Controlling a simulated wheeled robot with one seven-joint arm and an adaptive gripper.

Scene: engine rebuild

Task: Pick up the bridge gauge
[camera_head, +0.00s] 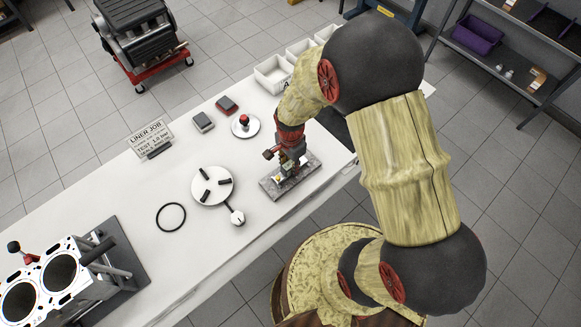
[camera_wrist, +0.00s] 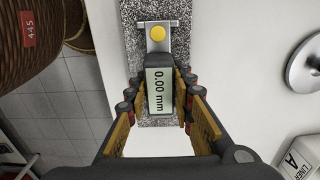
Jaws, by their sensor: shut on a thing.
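The bridge gauge (camera_wrist: 159,88) shows in the wrist view as a dark body with a display reading "0.00 mm", a grey metal bar and a yellow button at its far end. It is over a speckled granite plate (camera_wrist: 133,30). My gripper (camera_wrist: 161,95) is shut on the gauge, with a finger on each side of its body. In the head view my gripper (camera_head: 287,165) is low over the granite plate (camera_head: 304,181) on the white bench and hides most of the gauge. I cannot tell whether the gauge touches the plate.
On the white bench (camera_head: 184,257) left of the plate lie a round white disc with black pieces (camera_head: 213,185), a small dial (camera_head: 237,217) and a black ring (camera_head: 171,216). An engine block (camera_head: 45,283) stands at the left end. White bins (camera_head: 272,75) stand at the back.

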